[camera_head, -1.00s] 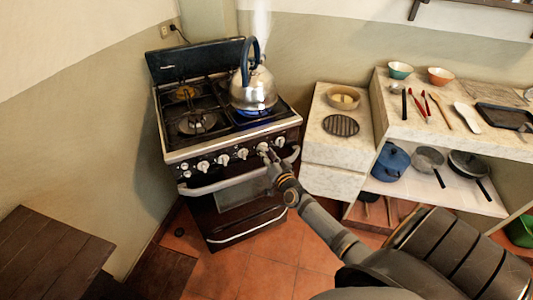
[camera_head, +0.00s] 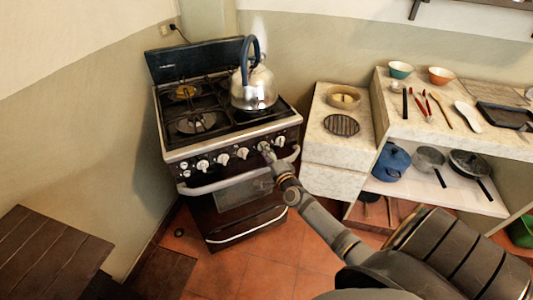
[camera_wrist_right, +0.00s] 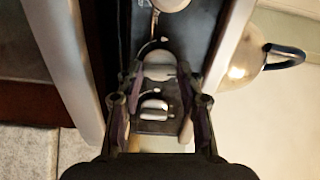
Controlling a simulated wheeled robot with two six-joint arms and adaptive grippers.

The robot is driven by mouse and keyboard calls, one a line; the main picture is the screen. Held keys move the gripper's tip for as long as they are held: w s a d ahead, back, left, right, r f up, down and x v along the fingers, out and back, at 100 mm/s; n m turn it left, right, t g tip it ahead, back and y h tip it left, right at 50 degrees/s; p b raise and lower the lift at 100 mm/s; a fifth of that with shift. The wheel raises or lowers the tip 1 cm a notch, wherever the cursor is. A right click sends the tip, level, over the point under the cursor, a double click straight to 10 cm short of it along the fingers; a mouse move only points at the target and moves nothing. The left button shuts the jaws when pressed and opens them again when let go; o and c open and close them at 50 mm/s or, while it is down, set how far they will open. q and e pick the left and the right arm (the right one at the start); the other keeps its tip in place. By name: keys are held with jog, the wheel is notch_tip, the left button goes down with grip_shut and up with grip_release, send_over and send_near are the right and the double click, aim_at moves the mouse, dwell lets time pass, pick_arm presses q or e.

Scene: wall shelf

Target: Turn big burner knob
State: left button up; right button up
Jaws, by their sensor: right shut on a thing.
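The stove (camera_head: 176,150) stands against the wall with a row of white knobs on its dark front panel. My right gripper (camera_head: 265,149) is at the panel, shut on a white burner knob near the right end of the row. In the right wrist view a pale knob (camera_wrist_right: 159,72) sits between the fingertips (camera_wrist_right: 160,80). A steel kettle (camera_head: 254,92) with a blue handle stands on the front right burner, with steam above it. No flame shows under it. My left gripper is not in view.
Another knob (camera_head: 279,141) is close to the right of my gripper. The oven handle (camera_head: 222,184) runs just below the knobs. A stone counter (camera_head: 325,155) stands right of the stove, with bowls and utensils beyond. A wooden table (camera_head: 45,250) is at lower left.

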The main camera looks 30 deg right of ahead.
jog(key=shift+m, duration=0.7)
jog(key=o, duration=1.2)
jog(key=shift+c, duration=0.2)
jog(key=s+a, duration=0.1)
jog(key=s, duration=1.1)
jog(key=shift+a, duration=0.4)
